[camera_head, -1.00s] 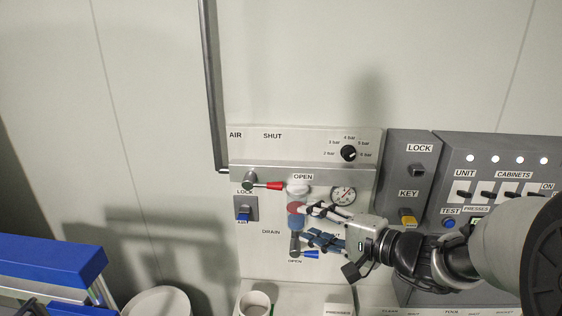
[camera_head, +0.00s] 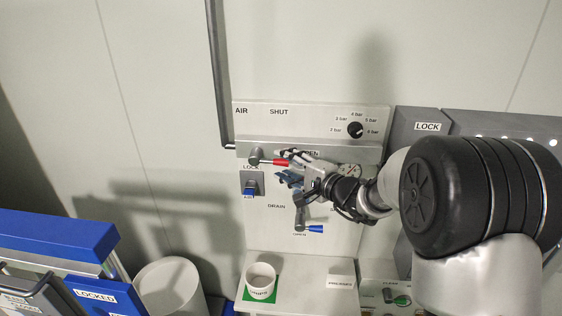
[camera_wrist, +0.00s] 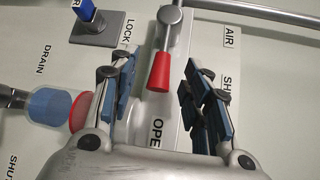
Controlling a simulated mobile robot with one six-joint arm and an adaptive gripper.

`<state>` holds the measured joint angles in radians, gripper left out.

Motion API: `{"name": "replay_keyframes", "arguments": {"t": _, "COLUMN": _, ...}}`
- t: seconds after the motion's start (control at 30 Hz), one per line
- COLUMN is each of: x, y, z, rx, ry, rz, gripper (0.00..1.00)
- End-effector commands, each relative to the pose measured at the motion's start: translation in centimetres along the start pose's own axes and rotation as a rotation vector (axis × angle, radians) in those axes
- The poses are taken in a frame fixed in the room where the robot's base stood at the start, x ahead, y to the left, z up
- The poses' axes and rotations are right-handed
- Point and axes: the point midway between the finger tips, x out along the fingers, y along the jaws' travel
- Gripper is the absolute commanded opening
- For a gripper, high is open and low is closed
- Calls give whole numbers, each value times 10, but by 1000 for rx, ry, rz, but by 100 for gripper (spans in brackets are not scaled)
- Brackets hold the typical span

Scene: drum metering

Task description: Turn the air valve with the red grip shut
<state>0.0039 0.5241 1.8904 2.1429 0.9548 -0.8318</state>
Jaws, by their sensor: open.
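The air valve's lever has a red grip (camera_head: 280,162) and points right from its metal hub (camera_head: 256,156), towards the OPEN label. In the wrist view, the red grip (camera_wrist: 159,72) lies between the two blue-padded fingers, with a visible gap on each side. My gripper (camera_head: 286,168) is open around the grip's end and holds nothing. The SHUT label (camera_head: 279,112) is above the valve on the panel. My fingers partly hide the OPEN label and the clear bowl behind.
A drain lever with a blue grip (camera_head: 315,229) is below my gripper. A blue lock (camera_head: 249,192) sits under the valve hub. The pressure knob (camera_head: 355,130) is up to the right. A white cup (camera_head: 261,281) stands on the ledge below.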

Motion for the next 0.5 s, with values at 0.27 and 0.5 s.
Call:
{"name": "replay_keyframes", "arguments": {"t": 0.27, "x": 26, "y": 0, "z": 0, "rx": 0, "ry": 0, "rz": 0, "gripper": 44}}
{"name": "replay_keyframes", "arguments": {"t": 0.5, "x": 28, "y": 0, "z": 0, "rx": 0, "ry": 0, "rz": 0, "gripper": 44}}
